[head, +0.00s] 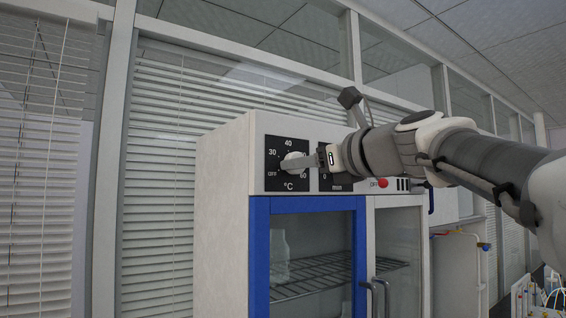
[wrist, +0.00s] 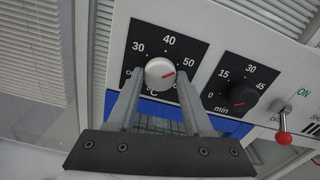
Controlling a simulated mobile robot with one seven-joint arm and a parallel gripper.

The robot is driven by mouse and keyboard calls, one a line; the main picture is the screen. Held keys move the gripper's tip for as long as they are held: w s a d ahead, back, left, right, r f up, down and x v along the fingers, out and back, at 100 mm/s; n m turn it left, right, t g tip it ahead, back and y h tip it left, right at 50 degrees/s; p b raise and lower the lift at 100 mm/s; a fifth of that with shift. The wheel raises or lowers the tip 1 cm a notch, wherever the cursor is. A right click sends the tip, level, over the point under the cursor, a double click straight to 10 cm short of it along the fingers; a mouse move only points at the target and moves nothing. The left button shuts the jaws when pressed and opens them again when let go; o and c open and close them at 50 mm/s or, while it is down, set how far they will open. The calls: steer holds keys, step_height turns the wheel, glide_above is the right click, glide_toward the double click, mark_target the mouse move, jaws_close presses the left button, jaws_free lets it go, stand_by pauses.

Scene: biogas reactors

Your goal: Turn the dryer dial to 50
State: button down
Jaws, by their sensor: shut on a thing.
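The dryer dial is a white round knob (wrist: 160,72) with a red pointer line, on a black °C plate in the wrist view. The labels 30, 40 and 50 show around it. The red line points right and slightly up, roughly toward the 50 label; the exact tick is hard to tell. My gripper (wrist: 157,82) has one finger on each side of the knob and is shut on it. In the head view the white dial (head: 291,158) sits at the upper front of the dryer (head: 223,200), with my fingers against its right part. The 60 label is hidden in the wrist view.
A black timer knob (wrist: 242,94) marked in minutes is just right of the dial. Further right is a red-tipped switch (wrist: 283,137). Below, the dryer has a blue-framed glass door (head: 259,250) with a handle. Window blinds (head: 160,170) stand behind.

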steer(key=shift+m, duration=1.1)
steer(key=shift+f, duration=0.1)
steer(key=shift+c, duration=1.5)
jaws_free()
steer(key=b+v, duration=0.3)
steer(key=v, duration=1.4)
steer(key=shift+s+d, duration=0.2)
